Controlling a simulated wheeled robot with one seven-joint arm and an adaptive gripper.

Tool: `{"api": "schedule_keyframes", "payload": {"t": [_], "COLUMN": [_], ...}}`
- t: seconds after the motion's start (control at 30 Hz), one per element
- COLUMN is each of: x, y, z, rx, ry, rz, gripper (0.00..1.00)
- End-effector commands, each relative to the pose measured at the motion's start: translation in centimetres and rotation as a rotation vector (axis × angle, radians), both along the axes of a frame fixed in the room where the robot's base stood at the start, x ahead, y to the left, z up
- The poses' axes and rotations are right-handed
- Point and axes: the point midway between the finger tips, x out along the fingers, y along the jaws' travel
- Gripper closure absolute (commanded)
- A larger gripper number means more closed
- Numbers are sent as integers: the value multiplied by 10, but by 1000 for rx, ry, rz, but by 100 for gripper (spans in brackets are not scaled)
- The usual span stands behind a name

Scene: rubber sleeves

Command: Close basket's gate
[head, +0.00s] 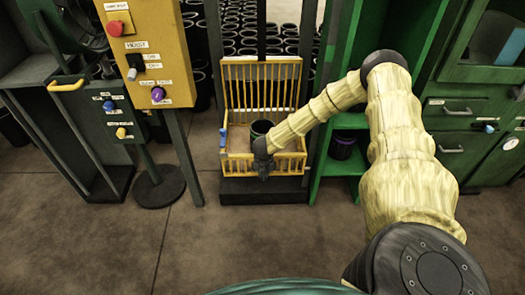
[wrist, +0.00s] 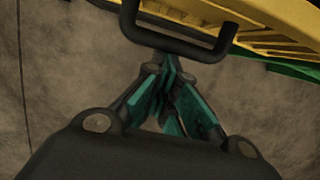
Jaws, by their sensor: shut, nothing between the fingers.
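The yellow barred basket (head: 262,84) stands on a dark base in the middle of the head view, with a tall back and a dark round container (head: 262,127) inside. Its low front panel, seemingly the gate (head: 290,165), is partly hidden by my gripper (head: 263,172). I cannot tell its exact angle. In the wrist view a black U-shaped handle (wrist: 172,42) crosses the top, beside yellow bars (wrist: 275,35). My gripper's teal fingers (wrist: 172,92) are shut and empty, close to the handle. I cannot tell whether they touch it.
A yellow hoist control box (head: 150,55) on a post stands left of the basket. A green shelf (head: 340,165) with a dark, purple-banded container stands close on the right. Green cabinets (head: 480,120) are farther right. The floor (head: 225,235) in front is clear.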

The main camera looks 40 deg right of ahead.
Motion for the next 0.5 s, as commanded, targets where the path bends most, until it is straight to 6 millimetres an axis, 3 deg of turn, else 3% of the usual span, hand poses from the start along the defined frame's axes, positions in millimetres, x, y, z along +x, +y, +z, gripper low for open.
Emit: {"api": "schedule_keyframes", "payload": {"t": [0.5], "x": [13], "y": [-8], "z": [10], "rx": [-7], "ry": [-18], "rz": [-4], "gripper": [100]}}
